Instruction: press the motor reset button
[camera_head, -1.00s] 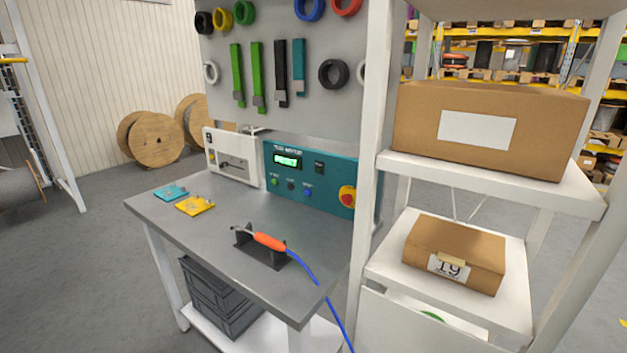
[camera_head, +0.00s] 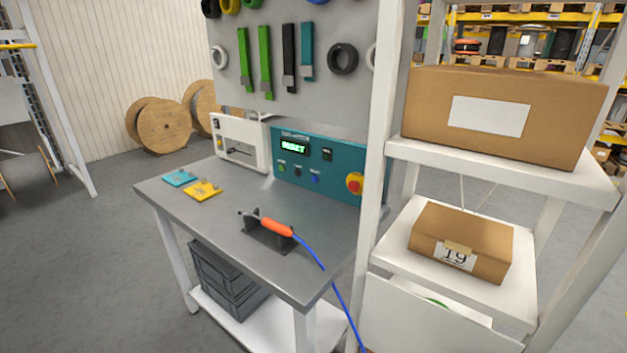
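The teal motor control panel (camera_head: 332,160) stands at the back of the grey workbench, against the pegboard. It has a lit green display (camera_head: 293,148), a dark switch (camera_head: 327,154) and a red knob on a yellow base (camera_head: 355,183). A row of small buttons runs below the display: a green button (camera_head: 281,168), a dark button (camera_head: 297,172) and a blue button (camera_head: 315,177). Their labels are too small to read, so I cannot tell which one is reset. Neither of my grippers is in view.
The workbench (camera_head: 215,218) holds an orange-handled tool (camera_head: 277,227) in a black stand, with a blue cable hanging off the front. A white device (camera_head: 240,142) and two small plates (camera_head: 203,190) are to the left. A white shelf post (camera_head: 383,150) stands close right of the panel.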

